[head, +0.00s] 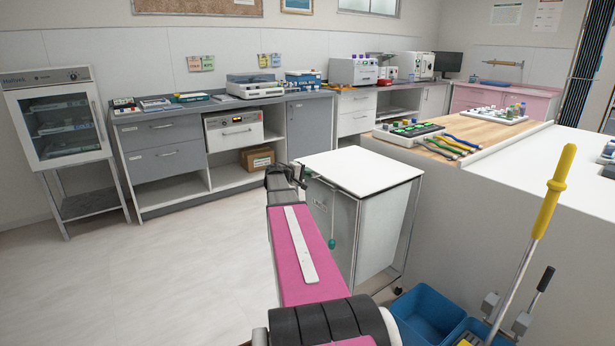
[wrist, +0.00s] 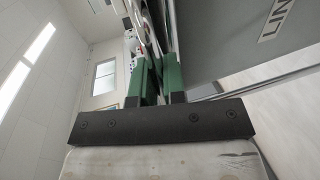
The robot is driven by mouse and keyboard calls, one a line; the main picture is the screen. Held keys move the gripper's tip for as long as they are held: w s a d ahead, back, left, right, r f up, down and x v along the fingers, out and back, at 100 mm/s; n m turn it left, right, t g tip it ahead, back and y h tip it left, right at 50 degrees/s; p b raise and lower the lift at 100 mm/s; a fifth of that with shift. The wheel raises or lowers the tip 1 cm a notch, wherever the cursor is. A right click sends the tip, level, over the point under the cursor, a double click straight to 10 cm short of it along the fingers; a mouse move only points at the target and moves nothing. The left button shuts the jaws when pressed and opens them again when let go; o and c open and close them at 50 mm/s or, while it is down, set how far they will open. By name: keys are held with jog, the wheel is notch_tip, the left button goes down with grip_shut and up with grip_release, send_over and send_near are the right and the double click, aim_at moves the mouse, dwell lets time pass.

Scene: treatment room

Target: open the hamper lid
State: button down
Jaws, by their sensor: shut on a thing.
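The linen hamper (head: 377,235) is a grey-white box on a frame, with a white lid (head: 365,168) lying flat on top. A thin line with a small teal ball (head: 332,243) hangs down its near side. My gripper (head: 302,178) is at the left corner of the lid, shut at its edge; the exact part between the fingers is hidden. In the wrist view my green fingers (wrist: 160,78) are close together beside the hamper's grey side (wrist: 225,40), which carries a label starting "LIN".
A counter with a wooden board (head: 480,135) stands close on the hamper's right. Blue bins (head: 425,310) and a yellow-handled tool (head: 553,195) are at the front right. Grey cabinets (head: 165,165) line the back wall. The floor to the left is clear.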

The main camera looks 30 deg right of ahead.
jog(key=w+d+r+y, duration=0.1)
jog(key=d+r+y, duration=0.3)
jog(key=r, duration=0.7)
jog(key=d+r+y, duration=0.2)
jog(key=d+r, duration=0.3)
jog(key=r, duration=0.5)
jog(key=w+d+r+y, duration=0.1)
jog(key=d+r+y, duration=0.3)
jog(key=r, duration=0.7)
jog(key=d+r, duration=0.4)
jog(key=d, duration=0.7)
jog(key=w+d+r, duration=0.1)
jog(key=d+r, duration=0.3)
jog(key=d, duration=0.7)
jog(key=d+r, duration=0.4)
jog(key=d, duration=0.7)
jog(key=shift+w+g, duration=0.3)
jog(key=shift+w, duration=0.05)
jog(key=shift+r, duration=0.1)
